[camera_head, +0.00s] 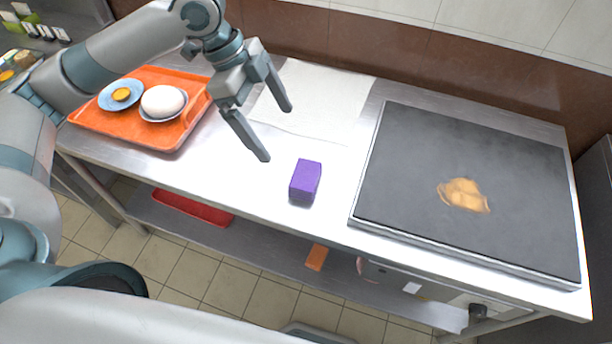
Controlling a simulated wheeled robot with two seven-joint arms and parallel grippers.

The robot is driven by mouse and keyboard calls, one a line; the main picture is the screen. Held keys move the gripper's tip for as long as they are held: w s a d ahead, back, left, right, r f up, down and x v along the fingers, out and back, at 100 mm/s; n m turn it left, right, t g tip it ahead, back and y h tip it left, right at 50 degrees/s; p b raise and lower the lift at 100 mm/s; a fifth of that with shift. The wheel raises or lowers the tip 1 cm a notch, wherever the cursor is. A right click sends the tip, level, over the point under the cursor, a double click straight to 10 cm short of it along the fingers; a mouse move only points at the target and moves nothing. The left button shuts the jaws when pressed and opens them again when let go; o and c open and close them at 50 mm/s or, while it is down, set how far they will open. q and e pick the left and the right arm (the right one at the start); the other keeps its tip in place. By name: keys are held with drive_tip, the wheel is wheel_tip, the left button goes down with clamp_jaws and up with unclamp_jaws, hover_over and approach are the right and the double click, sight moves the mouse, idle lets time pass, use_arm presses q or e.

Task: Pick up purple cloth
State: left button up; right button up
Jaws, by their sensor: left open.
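The purple cloth (305,183) looks like a small block and lies near the front edge of the steel table, left of the griddle. My left gripper (277,132) is open and empty. Its two fingers point down and to the right, up and to the left of the purple cloth in the picture, apart from it. My right gripper is not in view.
An orange tray (176,141) holding a blue plate (121,95) and a bowl with a white round item (163,101) stands at the left. A griddle (400,190) with a tan food piece (463,195) fills the right. A white sheet (318,95) lies behind.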

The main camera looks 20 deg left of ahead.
use_arm(q)
drive_tip(key=p, duration=0.2)
approach(305, 175)
drive_tip(key=x, duration=0.4)
drive_tip(key=shift+s+f, duration=0.1)
drive_tip(key=shift+f, duration=0.3)
drive_tip(key=shift+d+f, duration=0.1)
drive_tip(key=shift+f, duration=0.05)
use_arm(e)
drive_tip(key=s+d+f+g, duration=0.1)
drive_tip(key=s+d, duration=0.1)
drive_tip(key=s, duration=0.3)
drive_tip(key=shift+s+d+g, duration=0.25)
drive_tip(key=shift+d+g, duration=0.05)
use_arm(q)
drive_tip(key=shift+f, duration=0.1)
